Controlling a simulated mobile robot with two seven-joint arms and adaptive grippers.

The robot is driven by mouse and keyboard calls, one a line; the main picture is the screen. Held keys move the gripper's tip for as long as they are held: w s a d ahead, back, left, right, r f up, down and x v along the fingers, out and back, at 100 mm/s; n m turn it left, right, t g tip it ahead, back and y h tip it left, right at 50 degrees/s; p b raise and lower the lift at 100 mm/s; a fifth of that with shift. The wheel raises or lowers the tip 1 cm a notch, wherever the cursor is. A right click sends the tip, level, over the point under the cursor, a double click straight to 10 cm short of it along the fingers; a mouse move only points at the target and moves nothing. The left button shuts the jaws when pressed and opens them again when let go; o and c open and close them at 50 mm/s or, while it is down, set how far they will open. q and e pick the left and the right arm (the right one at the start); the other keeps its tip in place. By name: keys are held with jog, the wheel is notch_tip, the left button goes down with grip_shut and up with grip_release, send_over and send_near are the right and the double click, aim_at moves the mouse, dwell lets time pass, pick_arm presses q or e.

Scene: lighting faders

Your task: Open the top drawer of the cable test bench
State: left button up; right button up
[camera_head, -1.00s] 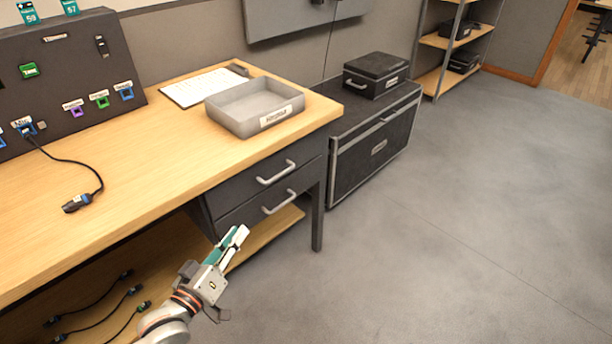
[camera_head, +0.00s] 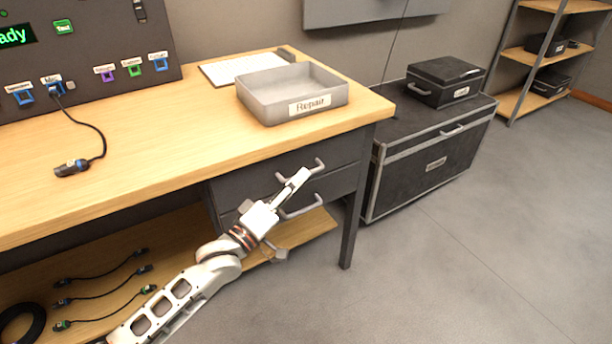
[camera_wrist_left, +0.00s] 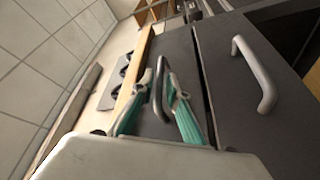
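The cable test bench (camera_head: 180,150) has a wooden top with two dark drawers under its right end. The top drawer (camera_head: 335,153) looks closed; its grey bar handle (camera_head: 319,163) is partly hidden behind my left gripper (camera_head: 301,176). In the left wrist view, this handle (camera_wrist_left: 159,92) shows between the two green-padded fingers of my left gripper (camera_wrist_left: 164,72). The fingers look apart, one on each side of the bar; whether either touches it I cannot tell. The lower drawer's handle (camera_head: 302,211) is just below, and it also shows in the left wrist view (camera_wrist_left: 262,80). My right gripper is out of view.
A grey Repair tray (camera_head: 262,105) stands on the bench above the drawers. A black case (camera_head: 425,165) stands right of the bench, with a smaller box (camera_head: 445,80) on top. Several cables (camera_head: 100,295) lie on the lower shelf. The floor in front is clear.

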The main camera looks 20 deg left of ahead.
pick_arm(q)
jog(key=shift+w+d, duration=0.15)
jog(key=shift+w, duration=0.35)
jog(key=shift+w+d+r, duration=0.2)
jog(key=shift+w+r, duration=0.05)
jog(key=shift+w, duration=0.35)
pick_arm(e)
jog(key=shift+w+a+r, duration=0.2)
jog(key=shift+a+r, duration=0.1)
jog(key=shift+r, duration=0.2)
pick_arm(q)
grip_shut()
jog(key=shift+d, duration=0.1)
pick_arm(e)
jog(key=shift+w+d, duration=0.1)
